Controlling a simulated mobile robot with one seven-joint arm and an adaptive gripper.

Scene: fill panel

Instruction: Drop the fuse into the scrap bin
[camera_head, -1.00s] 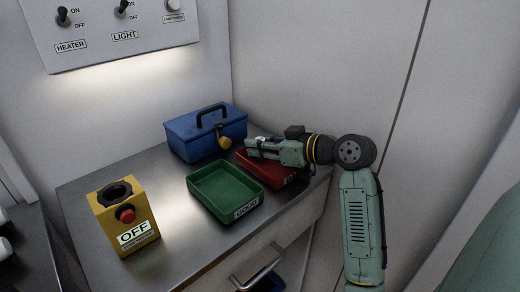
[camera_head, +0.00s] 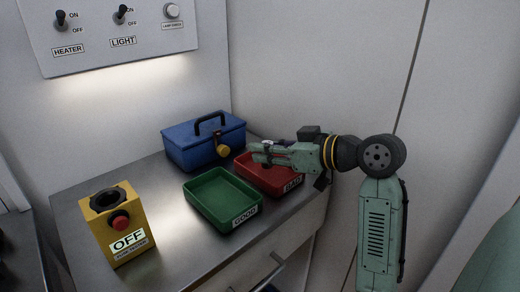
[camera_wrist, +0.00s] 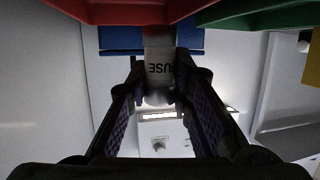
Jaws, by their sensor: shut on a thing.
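My gripper (camera_head: 257,151) is shut on the fuse (camera_wrist: 160,66), a pale cylinder marked FUSE, seen upside down between the two fingers in the wrist view. The fuse is hard to make out in the head view. The gripper is over the red tray (camera_head: 288,186), whose front label appears to read BAD; the gripper and wrist hide part of its inside. A red edge (camera_wrist: 125,12) also shows at the top of the wrist view. No container is visibly labelled as a scrap bin.
A green tray (camera_head: 190,200) labelled GOOD stands left of the red one. A blue toolbox (camera_head: 190,145) with a yellow padlock is behind. A yellow box (camera_head: 135,225) labelled OFF, with a red button, stands front left. The wall is close on the right.

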